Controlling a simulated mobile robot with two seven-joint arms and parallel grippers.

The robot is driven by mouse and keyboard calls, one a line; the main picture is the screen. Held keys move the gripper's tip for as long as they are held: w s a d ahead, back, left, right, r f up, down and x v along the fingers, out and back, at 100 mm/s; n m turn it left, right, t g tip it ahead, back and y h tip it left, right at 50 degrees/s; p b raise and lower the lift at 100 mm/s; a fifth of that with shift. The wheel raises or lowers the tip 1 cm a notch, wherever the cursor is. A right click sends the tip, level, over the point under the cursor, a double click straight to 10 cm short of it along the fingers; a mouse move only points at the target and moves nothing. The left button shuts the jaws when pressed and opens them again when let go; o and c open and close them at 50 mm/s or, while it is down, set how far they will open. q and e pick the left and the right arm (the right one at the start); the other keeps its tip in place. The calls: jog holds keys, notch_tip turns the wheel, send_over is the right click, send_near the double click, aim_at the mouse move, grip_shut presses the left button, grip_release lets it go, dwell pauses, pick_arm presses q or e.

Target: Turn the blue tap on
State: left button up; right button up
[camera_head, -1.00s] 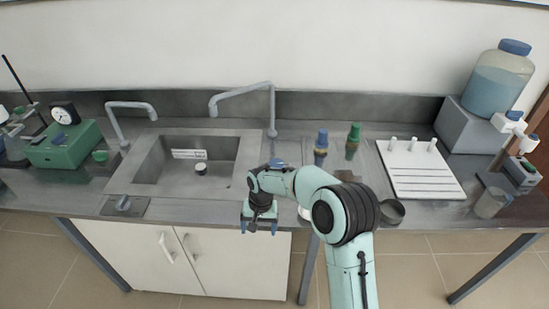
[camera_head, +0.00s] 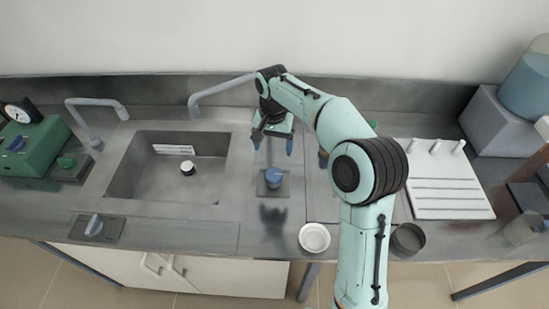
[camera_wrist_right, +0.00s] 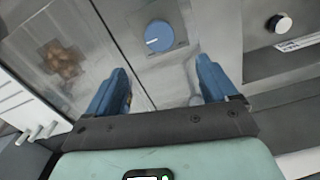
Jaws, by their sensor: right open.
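The blue tap (camera_head: 273,178) is a round blue knob on a square grey plate on the counter, right of the sink. It also shows in the right wrist view (camera_wrist_right: 160,36), with a pale mark on the left of its face. My right gripper (camera_head: 273,142) is open and empty, raised above the counter just behind the knob in the head view. In the right wrist view its two blue fingers (camera_wrist_right: 162,70) are spread apart, and the knob shows beyond them, between their lines. The fingers do not appear to touch it. My left gripper is not in view.
The sink (camera_head: 125,172) holds a small white-topped item (camera_head: 188,168). A grey faucet (camera_head: 218,87) rises close to my right gripper. A second knob (camera_head: 94,225) sits front left. A white bowl (camera_head: 314,237) and a white rack (camera_head: 450,200) stand to the right.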

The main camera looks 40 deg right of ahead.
aim_at(273, 174)
notch_tip(273, 174, down, 12)
jog(key=shift+s+r+b, duration=0.15)
jog(key=shift+r+b, duration=0.05)
jog(key=shift+b, duration=0.55)
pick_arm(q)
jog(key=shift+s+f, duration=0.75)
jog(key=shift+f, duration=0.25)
pick_arm(e)
jog(key=shift+f, duration=0.7)
jog(key=shift+c, duration=0.3)
jog(key=c, duration=1)
